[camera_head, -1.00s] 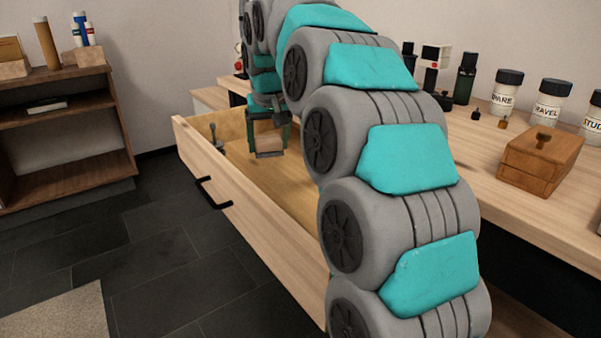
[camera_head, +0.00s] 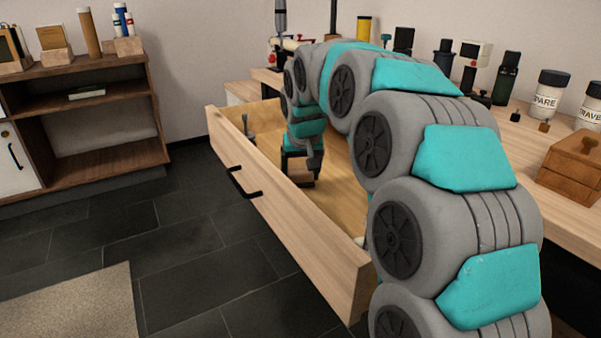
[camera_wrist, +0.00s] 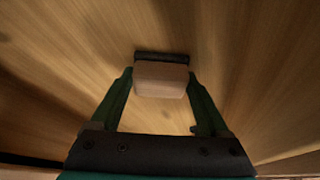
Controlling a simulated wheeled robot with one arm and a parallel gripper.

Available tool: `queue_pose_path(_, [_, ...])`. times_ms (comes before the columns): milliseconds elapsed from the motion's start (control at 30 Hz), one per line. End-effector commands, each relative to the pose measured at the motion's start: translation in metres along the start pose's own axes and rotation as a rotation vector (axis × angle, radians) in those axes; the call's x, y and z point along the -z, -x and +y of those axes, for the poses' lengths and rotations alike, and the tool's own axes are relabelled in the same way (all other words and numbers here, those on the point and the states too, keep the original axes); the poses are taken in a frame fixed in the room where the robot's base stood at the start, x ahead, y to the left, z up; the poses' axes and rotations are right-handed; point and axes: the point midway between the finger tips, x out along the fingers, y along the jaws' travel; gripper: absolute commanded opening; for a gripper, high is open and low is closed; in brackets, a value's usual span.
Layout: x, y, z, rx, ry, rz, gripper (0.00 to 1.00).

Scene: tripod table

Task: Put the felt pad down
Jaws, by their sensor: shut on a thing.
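The felt pad (camera_wrist: 160,82) shows in the wrist view as a small tan block with a dark strip along its far edge. My gripper (camera_wrist: 161,76) is shut on it, one green finger on each side. In the head view my gripper (camera_head: 300,172) reaches down inside the open drawer (camera_head: 265,182), near its far end. The pad is small and dark there, low between the fingers. The drawer's wooden floor lies beneath the pad; whether the two touch I cannot tell.
A small grey upright object (camera_head: 247,127) stands in the drawer's far left corner. The drawer front with its black handle (camera_head: 240,183) juts over the dark floor. The worktop (camera_head: 530,140) at right holds jars, bottles and a wooden box (camera_head: 575,165). A shelf (camera_head: 95,115) stands at left.

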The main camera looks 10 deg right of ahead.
Motion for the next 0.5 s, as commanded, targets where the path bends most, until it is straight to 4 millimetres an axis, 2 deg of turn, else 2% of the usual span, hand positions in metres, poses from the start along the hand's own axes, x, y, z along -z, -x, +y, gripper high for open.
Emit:
queue_pose_path(167, [-0.0006,-0.0018,-0.0001,0.000,0.000,0.000,0.27])
queue_pose_path(200, [-0.0008,-0.0023,-0.0001,0.000,0.000,0.001,0.80])
queue_pose_path(367, [-0.0004,-0.0016,-0.0002,0.000,0.000,0.001,0.98])
queue_pose_path(500, [-0.0004,-0.0017,-0.0003,0.001,0.000,0.001,1.00])
